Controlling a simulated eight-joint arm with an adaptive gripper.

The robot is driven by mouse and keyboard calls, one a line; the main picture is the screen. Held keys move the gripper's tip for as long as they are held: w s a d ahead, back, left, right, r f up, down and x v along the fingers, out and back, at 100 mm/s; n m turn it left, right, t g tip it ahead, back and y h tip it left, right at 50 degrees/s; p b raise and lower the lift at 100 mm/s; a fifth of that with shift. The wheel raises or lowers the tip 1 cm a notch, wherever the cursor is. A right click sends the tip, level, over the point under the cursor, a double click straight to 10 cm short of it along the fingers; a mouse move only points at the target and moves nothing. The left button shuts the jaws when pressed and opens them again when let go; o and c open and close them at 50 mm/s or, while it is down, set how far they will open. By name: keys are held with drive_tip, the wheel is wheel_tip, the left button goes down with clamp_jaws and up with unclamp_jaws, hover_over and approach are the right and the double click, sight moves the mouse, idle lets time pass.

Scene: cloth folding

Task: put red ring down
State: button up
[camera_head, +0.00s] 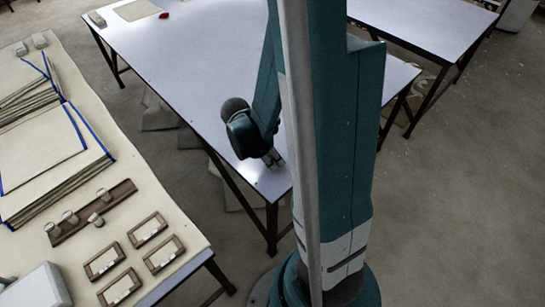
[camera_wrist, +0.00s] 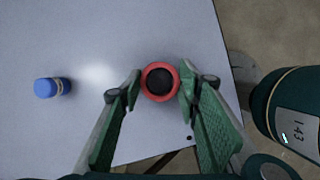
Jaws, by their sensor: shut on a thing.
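The red ring (camera_wrist: 160,98), round with a dark centre, sits between my gripper's two green-padded fingers in the wrist view. My gripper (camera_wrist: 159,90) is shut on it, with a fingertip against each side. The pale table top (camera_wrist: 60,130) lies beneath, and the ring is near its corner. I cannot tell whether the ring touches the table. In the head view my gripper (camera_head: 272,158) points down over the near corner of the table (camera_head: 190,60). The ring cannot be made out in the head view.
A blue cylinder (camera_wrist: 46,88) lies left of the ring on the table. A white cloth (camera_head: 138,10) and a small red item (camera_head: 164,15) lie at the table's far end. Another table (camera_head: 130,215) at left holds folded cloths and small wooden frames. The middle of the pale table is clear.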

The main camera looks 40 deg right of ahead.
drive_tip(key=shift+f, duration=0.2)
drive_tip(key=o, duration=0.8)
drive_tip(key=shift+c, duration=0.2)
drive_tip(key=shift+r, duration=0.25)
drive_tip(key=p+v, duration=0.3)
drive_tip(key=v, duration=0.9)
drive_tip(key=shift+p, duration=0.3)
drive_tip(key=s+a+r+m+t+y, duration=0.1)
drive_tip(key=a+r+m+t+y, duration=0.3)
drive_tip(key=a+r+m+t, duration=0.4)
drive_tip(key=shift+s+a+r+m+t, duration=0.35)
drive_tip(key=shift+a+r+m, duration=2.85)
drive_tip(key=shift+a+r, duration=2.5)
